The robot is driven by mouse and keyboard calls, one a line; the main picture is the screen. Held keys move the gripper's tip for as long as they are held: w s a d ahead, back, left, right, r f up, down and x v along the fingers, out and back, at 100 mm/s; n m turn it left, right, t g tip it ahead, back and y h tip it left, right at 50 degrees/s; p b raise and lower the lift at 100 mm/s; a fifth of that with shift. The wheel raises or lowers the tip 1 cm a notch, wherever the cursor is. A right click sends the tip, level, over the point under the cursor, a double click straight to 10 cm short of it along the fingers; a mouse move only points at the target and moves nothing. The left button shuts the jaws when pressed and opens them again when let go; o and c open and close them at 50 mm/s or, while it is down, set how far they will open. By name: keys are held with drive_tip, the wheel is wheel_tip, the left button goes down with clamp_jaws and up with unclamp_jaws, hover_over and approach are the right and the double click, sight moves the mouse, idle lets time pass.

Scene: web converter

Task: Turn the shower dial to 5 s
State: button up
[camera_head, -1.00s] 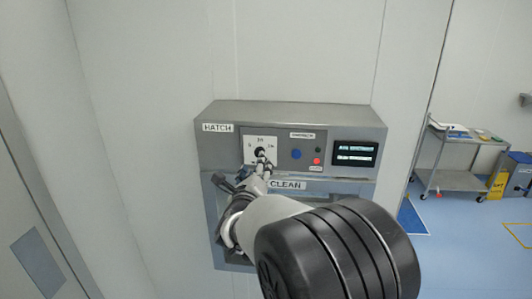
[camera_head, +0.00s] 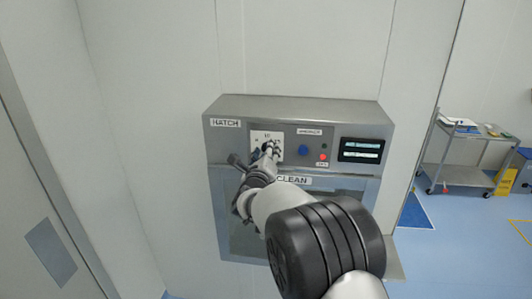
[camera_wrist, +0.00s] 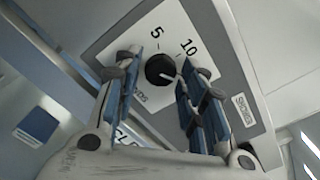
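The shower dial is a round black knob (camera_wrist: 160,69) on a white plate (camera_wrist: 110,42) printed with 5 and 10. In the wrist view its pale pointer mark faces lower right, away from the 5, towards my right finger. That finger hides any further number on that side. My gripper (camera_wrist: 160,66) is open, with one blue-padded finger on each side of the knob. I cannot tell whether either finger touches it. In the head view my gripper (camera_head: 268,152) is at the dial plate (camera_head: 257,138), partly covering the knob.
The grey hatch panel (camera_head: 300,107) also holds a blue button (camera_head: 303,149), a red button (camera_head: 323,157) and a lit display (camera_head: 361,150). A CLEAN label (camera_head: 293,180) sits below the dial. A steel cart (camera_head: 470,172) and yellow sign (camera_head: 506,180) stand apart at right.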

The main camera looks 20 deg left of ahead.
drive_tip(key=c, duration=0.7)
drive_tip(key=shift+f+n+b, duration=0.1)
drive_tip(key=shift+n+b, duration=0.3)
drive_tip(key=shift+b, duration=0.2)
drive_tip(key=shift+r+n+b, duration=0.15)
drive_tip(key=shift+n+b, duration=0.1)
drive_tip(key=shift+n, duration=5.5)
drive_tip(key=shift+r+n+b, duration=0.15)
drive_tip(key=shift+n+b, duration=0.05)
drive_tip(key=shift+n, duration=5.55)
